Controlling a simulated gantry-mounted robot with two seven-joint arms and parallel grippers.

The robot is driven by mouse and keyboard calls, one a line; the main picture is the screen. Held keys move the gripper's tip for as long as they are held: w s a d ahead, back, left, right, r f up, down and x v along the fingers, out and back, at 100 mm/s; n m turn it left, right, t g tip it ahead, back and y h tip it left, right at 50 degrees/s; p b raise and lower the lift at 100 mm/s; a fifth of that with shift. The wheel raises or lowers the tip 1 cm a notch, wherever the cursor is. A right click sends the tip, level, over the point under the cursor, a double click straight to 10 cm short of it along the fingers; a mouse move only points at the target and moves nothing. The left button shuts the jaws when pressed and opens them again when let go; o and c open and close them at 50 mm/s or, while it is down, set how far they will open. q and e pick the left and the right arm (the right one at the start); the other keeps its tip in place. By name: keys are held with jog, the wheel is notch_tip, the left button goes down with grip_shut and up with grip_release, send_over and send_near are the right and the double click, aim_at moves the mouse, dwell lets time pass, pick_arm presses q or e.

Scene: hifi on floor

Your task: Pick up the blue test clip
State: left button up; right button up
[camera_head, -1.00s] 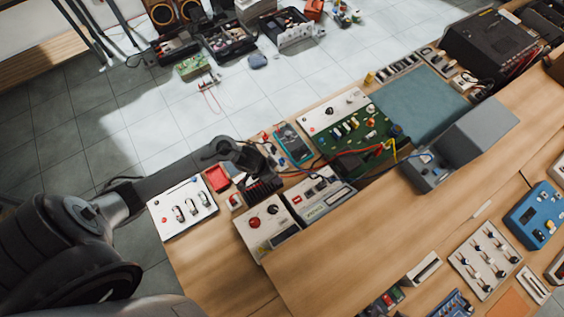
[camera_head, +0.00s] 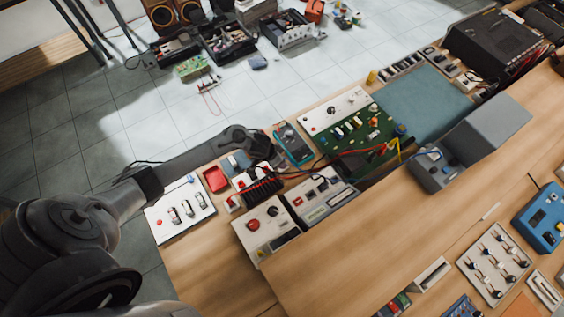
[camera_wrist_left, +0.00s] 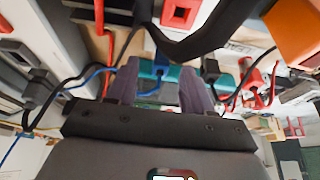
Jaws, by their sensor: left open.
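My left gripper (camera_head: 266,160) hangs low over the far edge of the bench, beside the teal meter (camera_head: 293,144). In the left wrist view its two purple-grey fingers (camera_wrist_left: 159,68) are apart, with no object clearly held between them. A small blue piece (camera_wrist_left: 161,57), probably the blue test clip, shows beyond and between the fingertips, in front of a teal surface. A blue lead (camera_wrist_left: 92,76) runs to the left of the fingers. The clip's lower part and exact outline are unclear. In the head view I cannot make the clip out. My right gripper is not in view.
Red clips (camera_wrist_left: 262,88) and black leads lie close around the fingers. The near wooden bench top (camera_head: 340,245) has bare room.

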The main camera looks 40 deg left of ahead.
pick_arm(q)
jog(key=shift+x, duration=1.7)
jog(key=shift+w, duration=0.1)
jog(key=c, duration=0.9)
